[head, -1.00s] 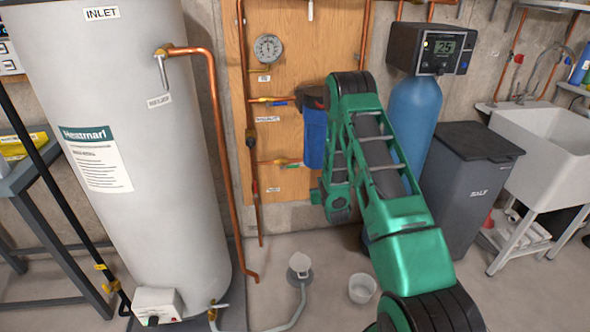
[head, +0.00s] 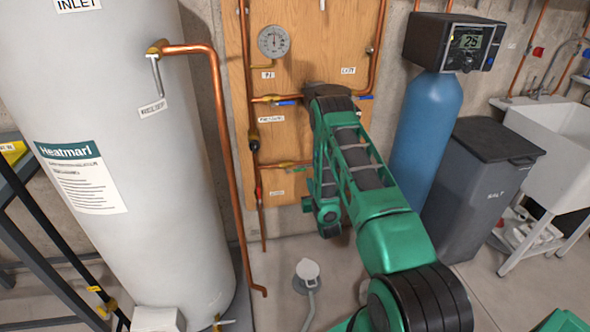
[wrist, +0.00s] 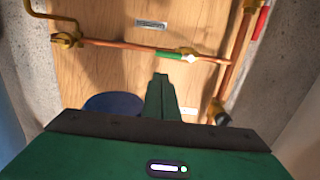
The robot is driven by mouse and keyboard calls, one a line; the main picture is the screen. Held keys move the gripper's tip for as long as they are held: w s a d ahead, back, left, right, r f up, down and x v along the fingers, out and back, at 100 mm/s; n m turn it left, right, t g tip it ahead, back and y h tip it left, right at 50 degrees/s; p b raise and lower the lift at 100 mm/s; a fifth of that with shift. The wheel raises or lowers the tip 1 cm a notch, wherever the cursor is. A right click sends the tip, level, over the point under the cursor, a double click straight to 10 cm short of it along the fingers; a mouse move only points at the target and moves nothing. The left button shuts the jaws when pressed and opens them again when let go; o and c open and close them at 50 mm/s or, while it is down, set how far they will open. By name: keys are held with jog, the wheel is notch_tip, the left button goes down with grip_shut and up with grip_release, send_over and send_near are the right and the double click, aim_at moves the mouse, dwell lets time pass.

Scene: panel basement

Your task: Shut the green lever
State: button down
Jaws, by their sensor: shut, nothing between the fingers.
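The green lever (wrist: 168,54) shows in the wrist view on a copper pipe that crosses the wooden panel. It lies roughly along the pipe, beside a pale, shiny valve body (wrist: 190,57). My gripper (wrist: 160,77) is shut and empty. In the wrist view its tips show just below the lever in the picture, and a gap shows between them; I cannot tell the depth.
A red lever (wrist: 258,20) and vertical pipe are at the wrist view's right. In the head view, the white tank (head: 140,180) stands left; a blue cylinder (head: 425,125) and grey bin (head: 480,185) stand right.

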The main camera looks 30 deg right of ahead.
aim_at(304, 170)
jog(key=x, duration=1)
jog(key=shift+w+a, duration=0.2)
dwell(0.3)
jog(key=shift+a, duration=0.1)
